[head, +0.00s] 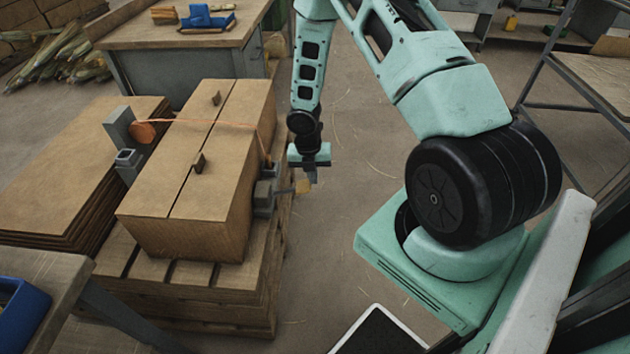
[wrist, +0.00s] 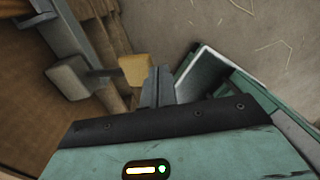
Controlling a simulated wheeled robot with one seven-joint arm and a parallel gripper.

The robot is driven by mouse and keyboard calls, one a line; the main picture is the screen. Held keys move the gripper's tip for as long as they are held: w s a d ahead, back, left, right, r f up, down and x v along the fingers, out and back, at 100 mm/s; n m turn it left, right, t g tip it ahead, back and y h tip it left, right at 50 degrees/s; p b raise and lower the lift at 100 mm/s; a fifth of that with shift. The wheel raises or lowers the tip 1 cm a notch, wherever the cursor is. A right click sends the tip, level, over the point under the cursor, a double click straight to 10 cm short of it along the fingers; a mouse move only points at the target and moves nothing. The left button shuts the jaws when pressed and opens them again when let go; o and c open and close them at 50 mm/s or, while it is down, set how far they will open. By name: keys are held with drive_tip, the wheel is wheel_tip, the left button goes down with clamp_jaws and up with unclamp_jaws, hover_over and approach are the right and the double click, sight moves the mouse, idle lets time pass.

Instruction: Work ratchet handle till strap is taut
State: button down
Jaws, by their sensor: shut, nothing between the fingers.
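A thin orange strap (head: 200,122) runs from an orange reel (head: 143,132) across the top of a large brown box (head: 190,200) and down its right side. Whether it is taut, I cannot tell. The grey ratchet (head: 264,196) sits at the box's right side; its grey body also shows in the wrist view (wrist: 75,78). Its handle ends in a yellow grip (head: 303,187), which sticks out to the right and shows in the wrist view (wrist: 136,69). My gripper (head: 312,176) is shut and empty. Its fingers (wrist: 158,86) are just beside the yellow grip; contact is unclear.
The box stands on a wooden pallet (head: 190,315). Flat brown sheets (head: 50,200) are stacked to its left. A workbench (head: 175,45) with blue items is behind, and a blue bin (head: 20,318) is at front left. Floor right of the pallet is clear.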

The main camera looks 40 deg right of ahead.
wheel_tip(320, 180, up, 7)
drive_tip(key=p, duration=0.1)
drive_tip(key=shift+s+d, duration=0.15)
drive_tip(key=shift+s, duration=0.15)
idle(0.4)
